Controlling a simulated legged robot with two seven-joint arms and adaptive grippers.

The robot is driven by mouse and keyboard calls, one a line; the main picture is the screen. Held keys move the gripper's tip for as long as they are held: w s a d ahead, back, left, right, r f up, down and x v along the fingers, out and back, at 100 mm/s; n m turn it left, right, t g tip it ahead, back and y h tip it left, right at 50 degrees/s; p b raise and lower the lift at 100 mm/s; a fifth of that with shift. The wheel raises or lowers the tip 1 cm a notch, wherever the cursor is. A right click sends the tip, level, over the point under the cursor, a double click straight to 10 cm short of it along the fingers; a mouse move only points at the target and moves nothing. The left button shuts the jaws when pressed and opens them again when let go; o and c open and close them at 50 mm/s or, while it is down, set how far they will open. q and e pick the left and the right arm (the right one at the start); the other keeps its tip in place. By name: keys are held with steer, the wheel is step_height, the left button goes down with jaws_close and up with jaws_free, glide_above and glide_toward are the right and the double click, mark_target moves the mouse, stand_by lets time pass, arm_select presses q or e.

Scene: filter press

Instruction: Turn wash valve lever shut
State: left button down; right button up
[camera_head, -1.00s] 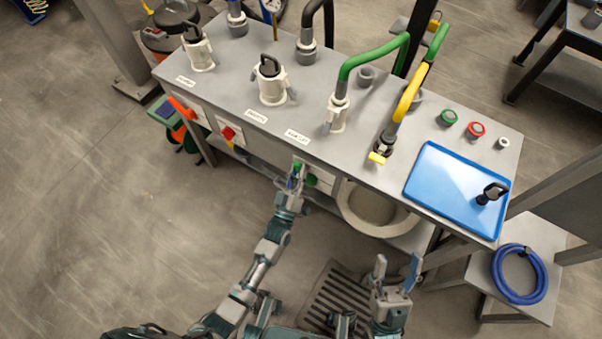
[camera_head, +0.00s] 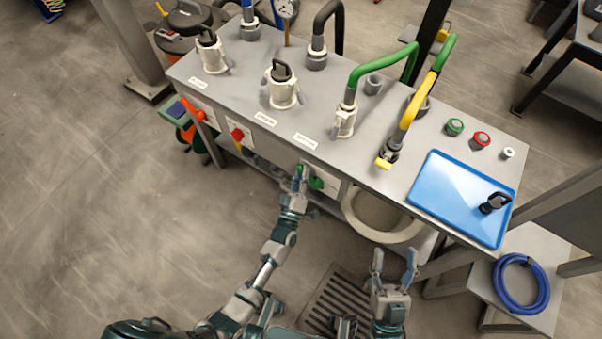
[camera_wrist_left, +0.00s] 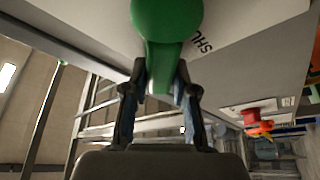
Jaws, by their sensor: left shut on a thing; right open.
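The green valve lever (camera_head: 315,183) sits on a white plate on the front face of the bench. It also shows close up in the left wrist view (camera_wrist_left: 166,30), its round hub at the top and its handle reaching down between my fingers. My left gripper (camera_head: 299,174) is shut on the lever; the left wrist view shows its two fingers (camera_wrist_left: 161,92) on either side of the handle. Part of a printed label, "SHU", shows beside the hub. My right gripper (camera_head: 394,262) is open and empty, in front of the bench above the floor grate.
A red valve (camera_head: 238,135) and an orange handle (camera_head: 198,114) are further left on the bench front. A white round basin (camera_head: 385,229) is right of the lever. A blue tray (camera_head: 462,190) lies on the bench top. A blue hose coil (camera_head: 541,290) rests on a low stand.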

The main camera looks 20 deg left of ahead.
arm_select(q)
steer(key=c, duration=0.9)
jaws_free()
steer(key=shift+d+f, duration=0.1)
steer(key=shift+f, duration=0.3)
steer(key=shift+r, duration=0.15)
arm_select(e)
steer(key=shift+w+d+f+h, duration=0.1)
steer(key=shift+f+h, duration=0.05)
steer(key=shift+h, duration=0.15)
arm_select(q)
steer(key=shift+r, duration=0.1)
steer(key=v, duration=1.2)
steer(key=shift+s, duration=0.1)
arm_select(e)
steer(key=shift+d, duration=0.15)
steer(key=shift+a, duration=0.2)
